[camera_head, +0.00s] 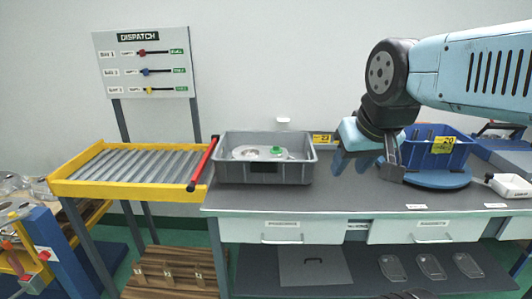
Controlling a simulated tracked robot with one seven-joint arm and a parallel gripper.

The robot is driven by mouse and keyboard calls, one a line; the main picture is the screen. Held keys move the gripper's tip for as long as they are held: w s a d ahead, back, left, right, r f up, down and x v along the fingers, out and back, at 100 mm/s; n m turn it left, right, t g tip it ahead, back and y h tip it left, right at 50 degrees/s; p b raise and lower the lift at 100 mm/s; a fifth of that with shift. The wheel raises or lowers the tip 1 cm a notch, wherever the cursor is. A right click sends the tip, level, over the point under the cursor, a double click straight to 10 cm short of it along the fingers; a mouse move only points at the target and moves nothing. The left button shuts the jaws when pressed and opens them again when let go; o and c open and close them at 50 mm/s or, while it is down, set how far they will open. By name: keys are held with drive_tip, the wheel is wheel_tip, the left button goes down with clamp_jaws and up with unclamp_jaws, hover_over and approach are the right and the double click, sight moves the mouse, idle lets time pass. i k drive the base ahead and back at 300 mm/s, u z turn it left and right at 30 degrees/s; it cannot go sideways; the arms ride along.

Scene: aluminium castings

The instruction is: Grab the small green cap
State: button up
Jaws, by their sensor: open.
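The small green cap (277,150) is inside the grey bin (264,172) on the workbench. It sits on or beside a pale metal casting (248,153); I cannot tell which. My gripper (364,164) is to the right of the grey bin, pointing down above the bench. It is open, and no object shows between its fingers. It is clearly apart from the cap. The lower parts of the bin's contents are hidden by its front wall.
A red bar (203,164) stands left of the bin, at the end of a yellow-framed roller conveyor (124,188). A blue bin (450,150) and a blue round plate (437,179) are right of my gripper. The bench front (330,197) is clear.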

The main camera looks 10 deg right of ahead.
sight(276, 150)
drive_tip(key=u, duration=0.05)
drive_tip(key=i, duration=1)
drive_tip(key=z, duration=0.05)
